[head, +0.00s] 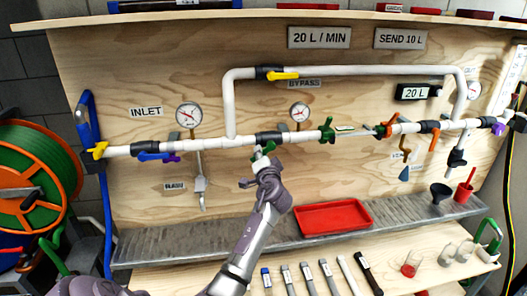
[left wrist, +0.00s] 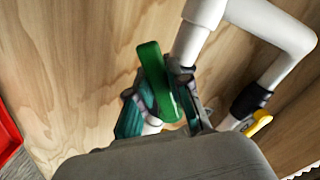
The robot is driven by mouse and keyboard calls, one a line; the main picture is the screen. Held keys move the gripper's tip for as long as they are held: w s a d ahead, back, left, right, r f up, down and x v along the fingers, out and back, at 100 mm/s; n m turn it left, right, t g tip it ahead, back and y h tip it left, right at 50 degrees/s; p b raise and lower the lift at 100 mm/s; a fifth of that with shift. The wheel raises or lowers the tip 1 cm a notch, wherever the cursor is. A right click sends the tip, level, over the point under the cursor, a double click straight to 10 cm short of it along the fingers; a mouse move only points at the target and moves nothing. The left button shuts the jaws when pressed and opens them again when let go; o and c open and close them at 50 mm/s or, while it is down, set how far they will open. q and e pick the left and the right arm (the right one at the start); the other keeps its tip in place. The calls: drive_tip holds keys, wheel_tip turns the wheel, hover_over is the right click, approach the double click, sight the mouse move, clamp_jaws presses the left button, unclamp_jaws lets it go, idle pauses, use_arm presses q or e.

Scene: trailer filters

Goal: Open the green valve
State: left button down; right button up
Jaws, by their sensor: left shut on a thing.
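The green valve handle (head: 268,147) sits under a black valve body (head: 269,137) on the white main pipe, between the two round gauges. My left gripper (head: 263,160) reaches up to it from below and covers part of it. In the left wrist view, the green handle (left wrist: 158,82) stands between the two fingers of my left gripper (left wrist: 162,110), which is shut on it. The exact angle of the handle to the pipe is hard to tell. My right gripper is not in view.
A bypass pipe with a yellow-handled valve (head: 284,75) runs above. Another green fitting (head: 327,130) is on the main pipe to the right. A blue handle (head: 153,156) is to the left. A red tray (head: 333,217) stands on the grey ledge below, with several tools in front.

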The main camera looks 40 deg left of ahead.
use_arm(q)
drive_tip(key=m+p, duration=0.1)
drive_tip(key=r+m, duration=0.1)
drive_tip(key=m+p, duration=0.1)
drive_tip(key=shift+s+a+r+m+p, duration=0.2)
drive_tip(key=shift+s+r+m+p, duration=0.05)
drive_tip(key=shift+r+m+p, duration=0.4)
drive_tip(key=shift+m+p, duration=0.45)
drive_tip(key=shift+m, duration=0.3)
drive_tip(key=shift+r+m+p, duration=0.15)
drive_tip(key=shift+m+p, duration=0.35)
drive_tip(key=shift+m, duration=0.2)
drive_tip(key=c, duration=1.1)
unclamp_jaws()
drive_tip(key=shift+o, duration=0.2)
drive_tip(key=v, duration=1.2)
